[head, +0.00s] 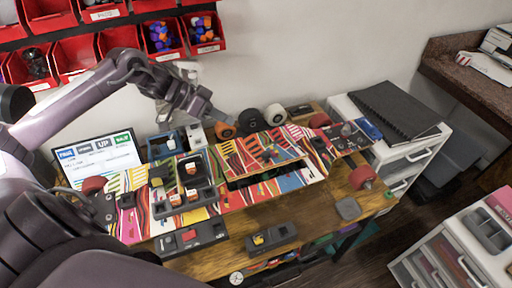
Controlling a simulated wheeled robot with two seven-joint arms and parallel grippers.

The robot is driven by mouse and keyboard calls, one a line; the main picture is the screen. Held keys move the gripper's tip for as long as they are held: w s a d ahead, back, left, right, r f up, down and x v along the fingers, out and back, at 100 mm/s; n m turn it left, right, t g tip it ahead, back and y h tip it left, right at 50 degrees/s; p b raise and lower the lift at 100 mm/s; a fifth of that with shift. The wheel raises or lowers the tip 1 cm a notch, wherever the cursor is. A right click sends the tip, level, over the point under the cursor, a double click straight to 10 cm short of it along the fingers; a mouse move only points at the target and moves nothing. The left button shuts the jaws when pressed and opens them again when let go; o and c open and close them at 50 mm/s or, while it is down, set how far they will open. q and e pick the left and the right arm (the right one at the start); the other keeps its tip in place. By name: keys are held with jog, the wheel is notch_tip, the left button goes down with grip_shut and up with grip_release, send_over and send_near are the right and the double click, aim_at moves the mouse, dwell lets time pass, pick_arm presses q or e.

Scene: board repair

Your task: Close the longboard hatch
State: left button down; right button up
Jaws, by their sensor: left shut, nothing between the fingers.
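The longboard (318,168), with a colorful striped deck, lies across the workbench, wheels showing near its ends. Near its middle a deck panel, which looks like the hatch (262,149), stands raised. A dark gap (266,175) shows under its near edge. How far it is open is hard to tell. My left gripper (226,121) is shut and empty, above the far side of the board beside the orange wheel. It seems apart from the hatch. My right gripper is not in view.
A grey tray with small parts (211,195) lies on the board's left part. Black trays (272,237) stand on the near bench. Loose wheels (274,114) stand behind the board. Red bins (50,12) hang on the wall. A white drawer unit (407,158) stands at right.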

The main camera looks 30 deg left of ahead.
pick_arm(q)
jog(key=p, duration=0.3)
send_near(268, 152)
jog(key=w+d, duration=0.3)
jog(key=shift+d+f+p, duration=0.25)
jog(key=shift+f+p, duration=0.3)
jog(key=shift+f, duration=0.35)
jog(key=shift+s+d+f, duration=0.1)
jog(key=shift+f, duration=0.35)
jog(key=shift+s+d+f, duration=0.1)
jog(key=shift+s+f, duration=0.05)
jog(key=shift+f, duration=0.25)
